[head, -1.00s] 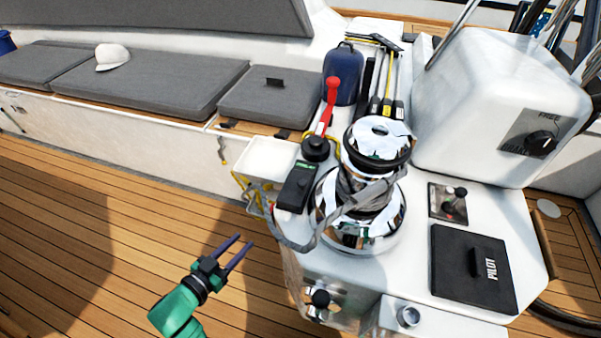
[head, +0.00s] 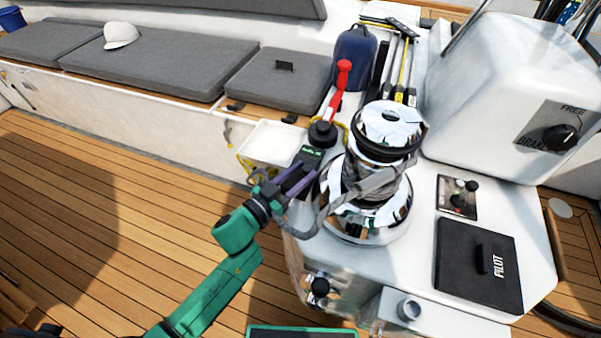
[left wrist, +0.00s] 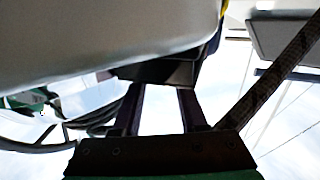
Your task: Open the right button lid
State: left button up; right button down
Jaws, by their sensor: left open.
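The black button box (head: 311,155) with a small green label lies on the white console, left of the chrome winch. Its lower part is largely hidden behind my left gripper (head: 306,172), so I cannot make out the separate lids. My left gripper is open, with its two dark fingers pointing up and right over the box. In the left wrist view the fingers (left wrist: 160,92) stand apart, with a dark block (left wrist: 158,72) at their tips, probably the box. I cannot tell whether they touch it. My right gripper is not in view.
The chrome winch (head: 385,130) with a grey rope (head: 340,205) stands close right of the gripper. A red-handled lever (head: 336,90) rises behind the box. A white open tray (head: 272,143) is at its left. The black PILOT cover (head: 470,285) lies right. The wooden deck at left is clear.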

pick_arm(q)
grip_shut()
dwell(1.4)
